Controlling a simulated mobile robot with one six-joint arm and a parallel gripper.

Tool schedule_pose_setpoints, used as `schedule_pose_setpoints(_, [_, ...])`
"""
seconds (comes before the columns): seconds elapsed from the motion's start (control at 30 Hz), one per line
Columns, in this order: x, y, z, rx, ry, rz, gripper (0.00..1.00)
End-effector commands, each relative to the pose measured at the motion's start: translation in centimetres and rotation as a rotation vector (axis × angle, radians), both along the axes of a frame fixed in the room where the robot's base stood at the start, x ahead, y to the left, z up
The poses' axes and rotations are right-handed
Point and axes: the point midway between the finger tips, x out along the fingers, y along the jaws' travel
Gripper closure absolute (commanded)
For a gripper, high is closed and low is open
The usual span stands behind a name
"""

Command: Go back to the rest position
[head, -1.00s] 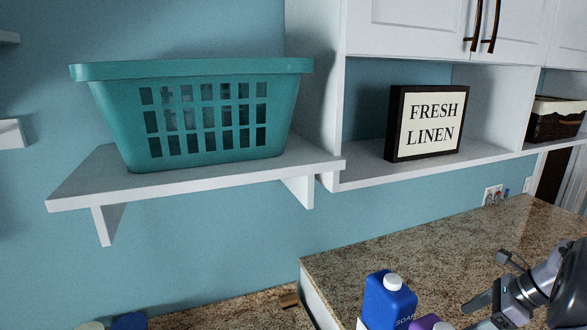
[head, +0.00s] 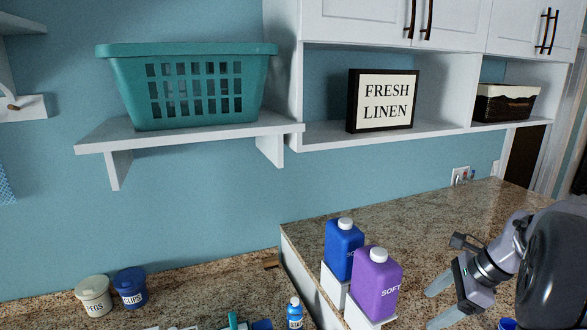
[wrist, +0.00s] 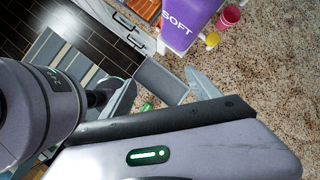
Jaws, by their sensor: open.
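My gripper (head: 436,303) is at the lower right of the head view, above the granite counter, with its two fingers spread apart and nothing between them. To its left stand a purple bottle (head: 375,284) marked "SOFT" and a blue bottle (head: 343,249), both with white caps, each on a white stand. In the wrist view a gripper finger (wrist: 202,84) shows near the purple bottle (wrist: 186,22), apart from it in the picture. The rest of the gripper is partly hidden by its own body.
A teal basket (head: 200,86) sits on a wall shelf (head: 195,137). A "FRESH LINEN" sign (head: 382,101) and a brown box (head: 505,103) stand under cabinets. Tubs (head: 130,290) and a small blue bottle (head: 295,313) are on the lower counter (head: 215,290). The counter (head: 420,225) behind my gripper is clear.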

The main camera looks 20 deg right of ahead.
Motion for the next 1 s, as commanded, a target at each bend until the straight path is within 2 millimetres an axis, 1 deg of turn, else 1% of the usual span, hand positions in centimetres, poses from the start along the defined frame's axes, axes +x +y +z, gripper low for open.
schedule_pose_setpoints(0.03, [0.4,1.7,-0.9,-0.032,-0.009,0.054,0.29])
schedule_pose_setpoints(0.17, [1.0,6.7,-1.5,-0.128,-0.040,0.224,0.29])
schedule_pose_setpoints(0.27, [0.8,11.5,-2.6,-0.218,-0.076,0.385,0.29])
schedule_pose_setpoints(0.33, [0.1,15.5,-3.9,-0.297,-0.111,0.527,0.29])
schedule_pose_setpoints(0.37, [-0.4,17.4,-4.7,-0.335,-0.131,0.598,0.29])
schedule_pose_setpoints(0.4, [-1.3,20.2,-6.0,-0.393,-0.163,0.703,0.29])
schedule_pose_setpoints(0.43, [-2.2,22.3,-7.2,-0.440,-0.189,0.789,0.29])
schedule_pose_setpoints(0.47, [-3.3,24.4,-8.5,-0.488,-0.220,0.878,0.29])
schedule_pose_setpoints(0.5, [-4.9,26.9,-10.4,-0.553,-0.262,0.994,0.29])
schedule_pose_setpoints(0.57, [-7.3,29.9,-13.1,-0.644,-0.328,1.154,0.29])
schedule_pose_setpoints(0.6, [-8.8,31.4,-14.7,-0.697,-0.369,1.246,0.29])
schedule_pose_setpoints(0.7, [-11.7,33.8,-17.9,-0.799,-0.454,1.420,0.29])
schedule_pose_setpoints(0.8, [-13.1,34.9,-19.4,-0.855,-0.503,1.511,0.29])
schedule_pose_setpoints(0.87, [-13.5,35.1,-19.5,-0.870,-0.515,1.533,0.29])
schedule_pose_setpoints(1.0, [-13.5,35.1,-19.2,-0.873,-0.517,1.538,0.29])
